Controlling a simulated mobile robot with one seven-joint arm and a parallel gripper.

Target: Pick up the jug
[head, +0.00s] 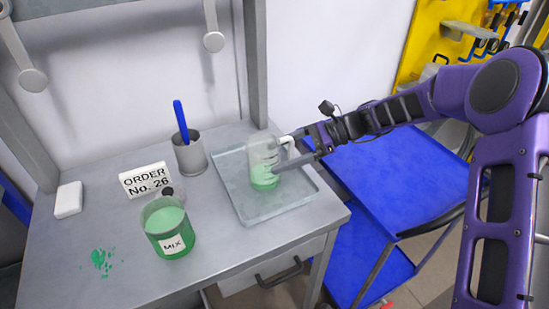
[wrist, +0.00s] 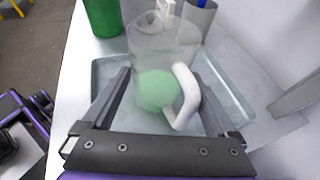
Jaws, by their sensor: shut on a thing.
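The jug (head: 262,157) is clear, with green liquid in its lower part and a white handle. In the head view it is upright over the grey tray (head: 235,212); I cannot tell whether it touches the tray. My gripper (head: 285,158) reaches it from the right at the handle side. In the wrist view the jug (wrist: 165,50) stands between the fingers of my gripper (wrist: 168,85), with its white handle (wrist: 188,95) towards the palm. My gripper is shut on the jug. The finger contact points are partly hidden.
A green container marked MIX (head: 168,228) stands left of the tray. Behind it are the ORDER No. 26 sign (head: 147,180) and a grey cup (head: 190,153) with a blue-handled tool. A white block (head: 68,199) and green spill (head: 102,260) lie left.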

